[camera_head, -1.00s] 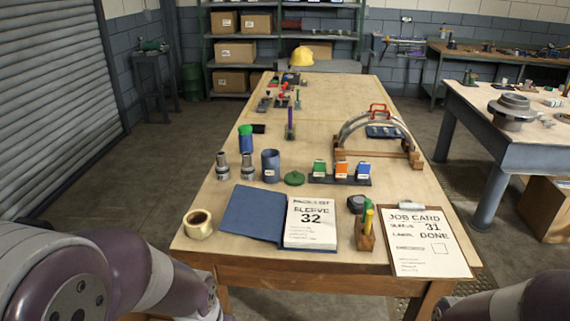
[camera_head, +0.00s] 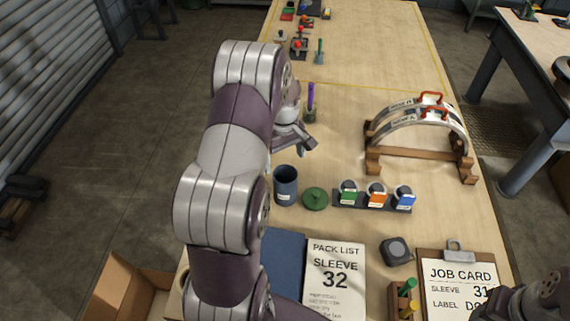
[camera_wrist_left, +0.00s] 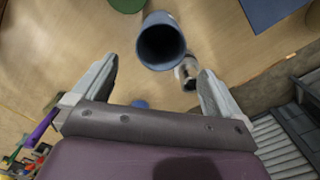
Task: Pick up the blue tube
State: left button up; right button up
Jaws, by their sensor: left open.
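An open dark blue tube (camera_head: 285,186) stands upright on the table, left of a green lid. It also shows in the left wrist view (camera_wrist_left: 162,42), where I look down into its hollow. My left gripper (camera_head: 298,138) is open and empty, beyond the tube in the head view. In the wrist view its fingers (camera_wrist_left: 158,80) are spread, with the tube ahead of them. A small bit of blue (camera_wrist_left: 140,103) shows at the edge of the gripper body, mostly hidden. My left arm hides the table left of the tube. My right gripper is not in view.
Close to the tube are a green lid (camera_head: 315,198), a dark rack (camera_head: 372,202) with coloured labels, and a metal fitting (camera_wrist_left: 187,72). A purple stick (camera_head: 310,97) stands beyond my gripper. An arched frame (camera_head: 420,140) is at right. The middle of the table is bare.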

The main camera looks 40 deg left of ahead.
pick_arm(q)
notch_tip(320, 180, down, 3)
jog(key=s+d, duration=0.2)
jog(key=p, duration=0.3)
send_over(285, 179)
jog(key=s+d, duration=0.2)
jog(key=f, duration=0.4)
jog(key=shift+s, duration=0.2)
jog(key=f, duration=0.1)
jog(key=f+p, duration=0.1)
jog(key=shift+a+f, duration=0.2)
jog(key=shift+f, duration=0.15)
jog(key=shift+s+d+f, duration=0.1)
jog(key=shift+s+f, duration=0.05)
jog(key=shift+d, duration=0.15)
jog(key=shift+c, duration=0.3)
jog(key=c, duration=1)
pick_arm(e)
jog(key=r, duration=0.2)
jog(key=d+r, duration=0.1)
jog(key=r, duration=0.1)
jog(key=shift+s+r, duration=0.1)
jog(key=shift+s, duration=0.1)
